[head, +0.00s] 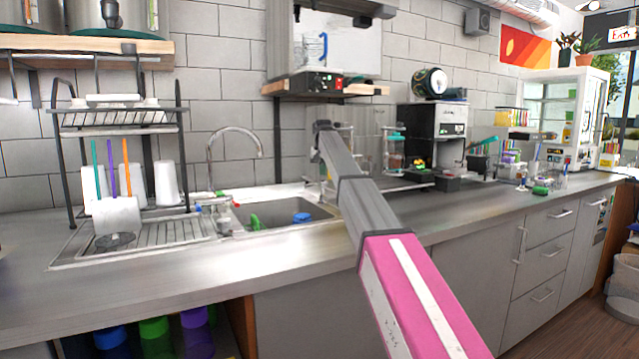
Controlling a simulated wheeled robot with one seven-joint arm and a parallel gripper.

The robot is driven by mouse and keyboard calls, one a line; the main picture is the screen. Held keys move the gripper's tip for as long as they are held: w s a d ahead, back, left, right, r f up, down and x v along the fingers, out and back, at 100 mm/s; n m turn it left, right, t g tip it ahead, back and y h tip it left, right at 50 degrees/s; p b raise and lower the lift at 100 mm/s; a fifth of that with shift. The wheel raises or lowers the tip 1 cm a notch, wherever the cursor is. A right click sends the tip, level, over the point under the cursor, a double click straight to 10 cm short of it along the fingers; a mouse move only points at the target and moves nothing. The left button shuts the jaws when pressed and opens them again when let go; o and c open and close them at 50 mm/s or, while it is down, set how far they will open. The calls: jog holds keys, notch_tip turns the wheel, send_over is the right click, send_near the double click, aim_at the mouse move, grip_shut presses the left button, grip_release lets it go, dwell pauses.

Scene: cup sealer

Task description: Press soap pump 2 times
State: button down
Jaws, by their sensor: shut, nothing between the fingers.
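My arm reaches from the lower right toward the back wall, pink and white near me and grey further out. My gripper (322,127) is at its far end, small and dark, in front of the tiles above the right end of the sink. It is shut and looks empty. I cannot clearly make out a soap pump. Pale, thin shapes show right beside the far end of my arm, but they are partly covered by it and too small to identify. I cannot tell whether my gripper touches anything there.
The sink (270,221) with a curved faucet (236,129) lies left of my arm. A dish rack (118,127) with cups stands further left. A black machine (432,134) and small items stand to the right. The front counter strip (150,275) is clear.

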aim_at(323, 181)
jog(key=shift+f, duration=0.2)
dwell(0.5)
jog(key=shift+f, duration=1.75)
jog(key=shift+r, duration=1.95)
notch_tip(323, 181, up, 6)
